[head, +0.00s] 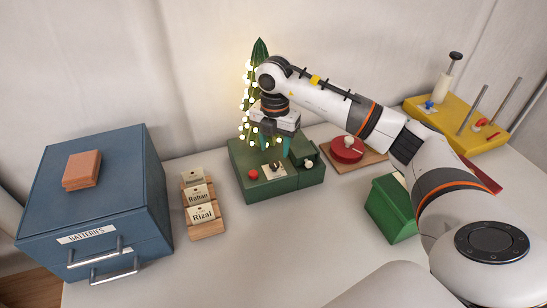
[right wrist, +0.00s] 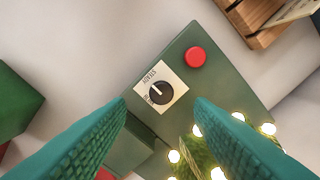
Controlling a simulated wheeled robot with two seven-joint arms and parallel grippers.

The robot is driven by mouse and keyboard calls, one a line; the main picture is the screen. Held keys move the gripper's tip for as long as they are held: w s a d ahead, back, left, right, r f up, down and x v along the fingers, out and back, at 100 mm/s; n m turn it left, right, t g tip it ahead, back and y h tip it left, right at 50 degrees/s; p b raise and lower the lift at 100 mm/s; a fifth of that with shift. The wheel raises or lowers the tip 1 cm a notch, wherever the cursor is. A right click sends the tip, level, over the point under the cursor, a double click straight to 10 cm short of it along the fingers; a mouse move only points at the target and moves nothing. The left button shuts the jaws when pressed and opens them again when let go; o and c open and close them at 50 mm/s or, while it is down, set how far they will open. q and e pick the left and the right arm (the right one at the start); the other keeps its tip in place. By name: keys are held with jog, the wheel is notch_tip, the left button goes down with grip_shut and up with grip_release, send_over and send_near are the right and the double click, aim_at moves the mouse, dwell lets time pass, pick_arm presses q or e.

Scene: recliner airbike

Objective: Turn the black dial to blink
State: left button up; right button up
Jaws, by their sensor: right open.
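The black dial (right wrist: 161,93) sits on a cream plate on top of a green box (head: 285,188). In the right wrist view, its white mark points toward the left side of the plate. One label there seems to read STEADY; the other is too small to read surely. A red button (right wrist: 195,57) is beside the plate. My right gripper (head: 277,152) is over the box, pointing down, with teal fingers open and empty. In the right wrist view, the dial lies between and beyond the fingertips; contact does not show. My left gripper is not in view.
A small tree (head: 260,62) with lit lights stands behind the box, close to my right gripper. A blue drawer cabinet (head: 90,200) and wooden card holder (head: 207,229) are left. A red round thing (head: 347,150), green bin (head: 392,212) and yellow tray (head: 440,118) are right.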

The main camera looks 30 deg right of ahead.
aim_at(274, 163)
notch_tip(274, 163, down, 6)
jog(key=shift+w, duration=0.1)
jog(key=shift+c, duration=0.6)
jog(key=c, duration=0.9)
